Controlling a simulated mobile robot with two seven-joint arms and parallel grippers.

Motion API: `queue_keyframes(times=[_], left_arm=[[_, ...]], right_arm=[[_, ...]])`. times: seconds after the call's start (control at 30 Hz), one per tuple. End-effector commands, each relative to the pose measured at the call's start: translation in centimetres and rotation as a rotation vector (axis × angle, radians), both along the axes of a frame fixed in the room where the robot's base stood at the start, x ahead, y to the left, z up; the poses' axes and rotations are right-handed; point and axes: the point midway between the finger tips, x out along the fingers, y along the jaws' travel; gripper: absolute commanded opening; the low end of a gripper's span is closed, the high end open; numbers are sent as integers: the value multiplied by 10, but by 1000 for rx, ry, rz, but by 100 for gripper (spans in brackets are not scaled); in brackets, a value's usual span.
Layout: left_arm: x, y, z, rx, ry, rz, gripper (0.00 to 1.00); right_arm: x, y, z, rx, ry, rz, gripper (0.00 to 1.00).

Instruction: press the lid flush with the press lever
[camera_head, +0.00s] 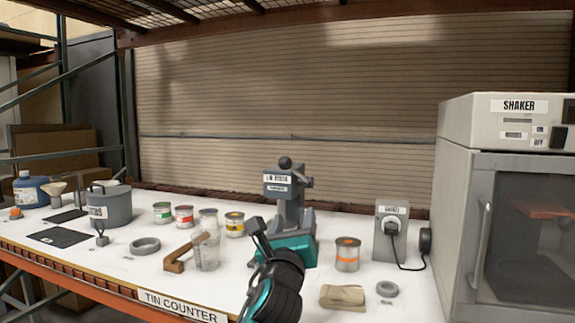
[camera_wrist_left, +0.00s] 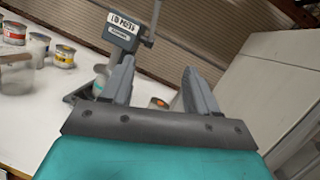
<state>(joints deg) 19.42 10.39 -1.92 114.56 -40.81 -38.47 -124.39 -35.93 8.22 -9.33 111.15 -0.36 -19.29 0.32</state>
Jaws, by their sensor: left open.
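The lid press (camera_head: 278,186) stands upright near the middle of the counter, with a dark round knob and a short lever (camera_head: 304,180) at its top. In the left wrist view, the press (camera_wrist_left: 122,33) is ahead and left of centre, with its lever (camera_wrist_left: 153,22) pointing up. My left gripper (camera_head: 285,230) is in front of the press and hides its lower part. Its fingers also show apart and empty in the left wrist view (camera_wrist_left: 157,75). The lid's seating cannot be made out. My right gripper is out of view.
Several small tins (camera_head: 184,215), a clear beaker (camera_head: 207,252) and a grey pot (camera_head: 110,207) stand left. A grey socket box (camera_head: 391,228), a folded cloth (camera_head: 342,297) and a grey ring (camera_head: 387,289) are right. The shaker (camera_head: 460,190) bounds the right side.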

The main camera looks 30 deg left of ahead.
Motion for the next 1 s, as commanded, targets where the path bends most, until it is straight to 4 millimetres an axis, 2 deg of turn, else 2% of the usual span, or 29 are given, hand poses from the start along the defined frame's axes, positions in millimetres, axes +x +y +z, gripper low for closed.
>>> queue_keyframes(times=[0.03,0.1,0.2,0.37,0.8,1.0], left_arm=[[-2,6,20,79,-9,53,59],[-5,12,38,167,-4,115,59],[-7,17,55,242,2,171,59],[-1,25,65,274,9,198,59],[64,61,96,268,8,193,59],[85,73,105,268,9,192,59]], right_arm=[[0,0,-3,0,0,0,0],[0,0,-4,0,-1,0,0],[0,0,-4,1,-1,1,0],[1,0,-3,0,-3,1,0],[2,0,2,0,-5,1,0],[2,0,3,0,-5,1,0]])
